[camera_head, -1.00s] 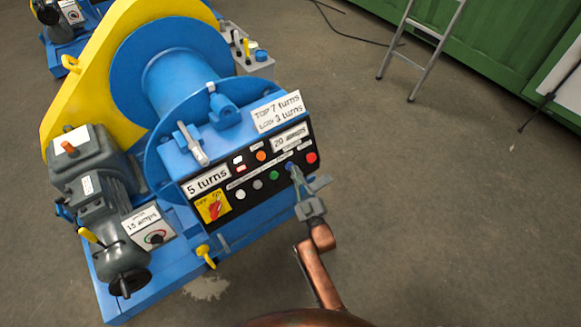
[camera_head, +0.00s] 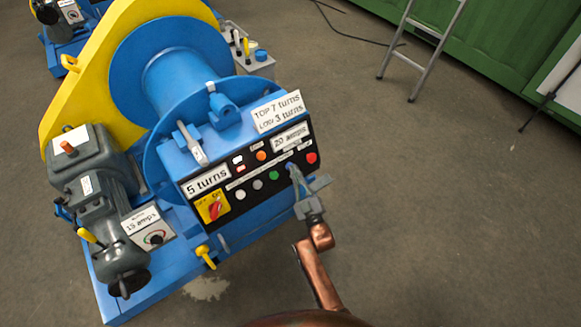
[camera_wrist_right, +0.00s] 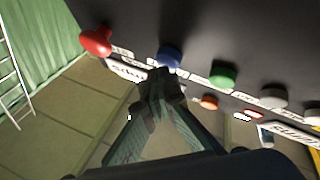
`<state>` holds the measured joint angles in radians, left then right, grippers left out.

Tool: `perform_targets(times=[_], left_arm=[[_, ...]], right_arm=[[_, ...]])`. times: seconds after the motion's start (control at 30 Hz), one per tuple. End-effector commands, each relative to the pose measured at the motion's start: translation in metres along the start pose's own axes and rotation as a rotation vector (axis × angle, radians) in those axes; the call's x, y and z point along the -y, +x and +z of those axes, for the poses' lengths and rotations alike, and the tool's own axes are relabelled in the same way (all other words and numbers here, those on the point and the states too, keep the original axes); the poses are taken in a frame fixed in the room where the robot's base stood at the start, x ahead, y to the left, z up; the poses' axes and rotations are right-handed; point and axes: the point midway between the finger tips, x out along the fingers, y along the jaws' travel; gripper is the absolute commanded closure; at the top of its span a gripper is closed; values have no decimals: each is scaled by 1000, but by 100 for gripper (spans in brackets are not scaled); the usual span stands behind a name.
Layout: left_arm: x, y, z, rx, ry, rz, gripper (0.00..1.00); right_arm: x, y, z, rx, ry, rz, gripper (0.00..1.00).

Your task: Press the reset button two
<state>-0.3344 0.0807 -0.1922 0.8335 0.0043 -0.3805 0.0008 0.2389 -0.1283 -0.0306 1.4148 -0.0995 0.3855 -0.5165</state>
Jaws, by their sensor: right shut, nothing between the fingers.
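The black control panel (camera_head: 232,204) is on the front of the blue and yellow winch machine. Its lower row has a red button (camera_head: 311,158), a blue button (camera_wrist_right: 169,57), a green button (camera_head: 274,175), a grey button (camera_head: 258,184) and a white button (camera_head: 240,195). I cannot read which one is labelled reset. My right gripper (camera_head: 292,170) is shut and empty, its fingertips at the blue button. In the right wrist view the fingertips (camera_wrist_right: 160,80) lie just below the blue button; I cannot tell whether they touch it. My left gripper is out of view.
An orange button (camera_head: 261,156) and small indicators sit above the row. A yellow switch plate with a red knob (camera_head: 214,207) is at the panel's left. A grey motor (camera_head: 90,165) stands left.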

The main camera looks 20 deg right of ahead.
Motion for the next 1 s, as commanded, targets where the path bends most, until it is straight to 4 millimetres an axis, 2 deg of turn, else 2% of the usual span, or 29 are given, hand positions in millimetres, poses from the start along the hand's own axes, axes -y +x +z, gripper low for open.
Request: perform_targets(times=[1.0], left_arm=[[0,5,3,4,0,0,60]], right_arm=[[4,6,4,-1,0,0,100]])
